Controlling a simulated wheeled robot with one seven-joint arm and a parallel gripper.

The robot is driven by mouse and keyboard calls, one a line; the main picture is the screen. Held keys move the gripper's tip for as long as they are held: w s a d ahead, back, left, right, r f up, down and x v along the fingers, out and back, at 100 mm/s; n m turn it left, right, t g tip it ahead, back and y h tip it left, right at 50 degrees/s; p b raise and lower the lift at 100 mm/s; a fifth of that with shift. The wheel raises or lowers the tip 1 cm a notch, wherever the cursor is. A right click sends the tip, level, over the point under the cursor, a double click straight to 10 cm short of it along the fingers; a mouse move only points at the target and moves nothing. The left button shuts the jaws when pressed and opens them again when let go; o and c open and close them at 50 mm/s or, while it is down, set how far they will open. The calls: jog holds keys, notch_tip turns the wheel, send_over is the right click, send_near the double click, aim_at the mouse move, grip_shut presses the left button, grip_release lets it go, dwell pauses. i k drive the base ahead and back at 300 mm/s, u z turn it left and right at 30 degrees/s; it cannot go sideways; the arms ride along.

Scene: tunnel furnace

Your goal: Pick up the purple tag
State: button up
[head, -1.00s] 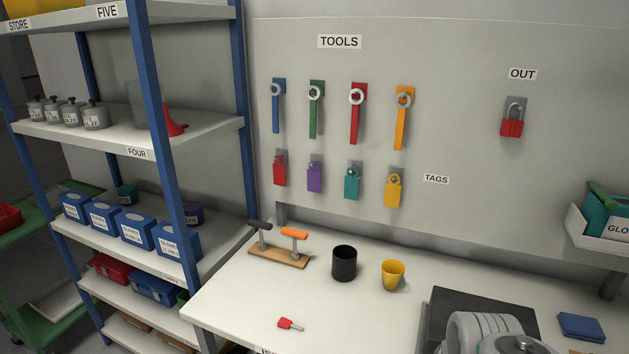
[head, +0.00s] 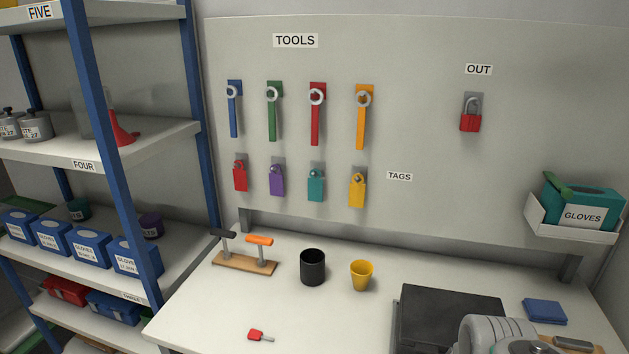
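The purple tag (head: 277,183) hangs on a small hook plate on the grey tool board, in the lower row under the word TOOLS. It is between the red tag (head: 240,176) on its left and the teal tag (head: 316,185) on its right. A yellow tag (head: 357,190) hangs at the right end of that row. Nothing covers the purple tag. My gripper's fingers do not show in this view.
Wrenches hang above the tags. A blue-post shelf (head: 105,150) stands left. A dark tray (head: 450,315) lies right.

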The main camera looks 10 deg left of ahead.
aim_at(276, 180)
jog(key=z, duration=2.6)
jog(key=k, duration=2.4)
jog(key=u, duration=2.05)
jog(key=i, duration=1)
